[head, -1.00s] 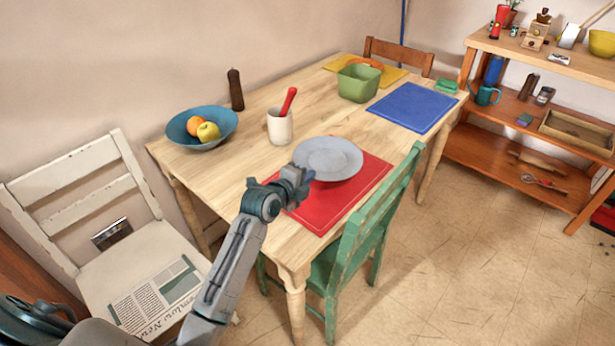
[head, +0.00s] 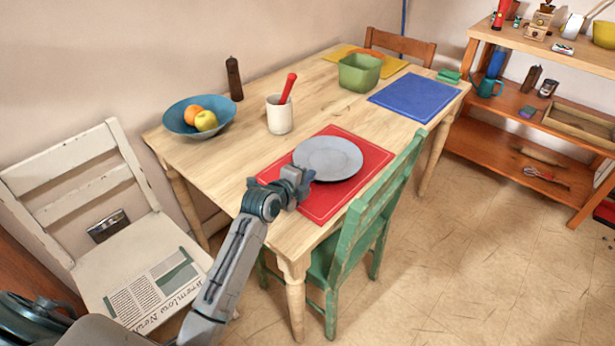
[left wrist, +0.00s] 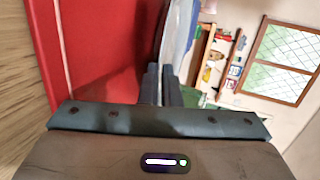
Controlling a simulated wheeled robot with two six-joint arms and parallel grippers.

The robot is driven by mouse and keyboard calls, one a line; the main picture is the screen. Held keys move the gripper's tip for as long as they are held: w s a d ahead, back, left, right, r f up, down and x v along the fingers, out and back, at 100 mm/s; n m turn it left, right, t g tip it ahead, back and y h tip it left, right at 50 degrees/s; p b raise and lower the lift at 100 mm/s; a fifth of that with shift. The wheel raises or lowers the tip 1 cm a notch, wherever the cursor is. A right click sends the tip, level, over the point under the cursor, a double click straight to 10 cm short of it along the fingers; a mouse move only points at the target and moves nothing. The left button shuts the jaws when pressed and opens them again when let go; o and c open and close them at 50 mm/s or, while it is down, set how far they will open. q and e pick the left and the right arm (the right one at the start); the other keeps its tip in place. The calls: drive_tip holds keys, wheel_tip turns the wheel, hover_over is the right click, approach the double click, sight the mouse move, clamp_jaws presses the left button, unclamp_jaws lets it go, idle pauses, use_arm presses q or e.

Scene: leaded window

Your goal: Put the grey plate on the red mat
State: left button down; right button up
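My left gripper (head: 304,181) is at the plate's near left rim, low over the mat. In the left wrist view, its two fingers (left wrist: 160,84) are close together on the rim of the plate (left wrist: 178,38), which shows nearly edge-on beside the red mat (left wrist: 95,50). My right gripper is out of view.
A green chair (head: 372,210) stands close against the table's near side. A white crock (head: 279,115) with a red-handled tool and a blue fruit bowl (head: 180,113) stand behind the left gripper. The blue mat (head: 414,97) is bare.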

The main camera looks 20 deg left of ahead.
use_arm(q)
drive_tip(key=shift+s+f+b, duration=0.1)
drive_tip(key=shift+f+b, duration=0.25)
drive_tip(key=shift+f, duration=0.05)
idle(0.5)
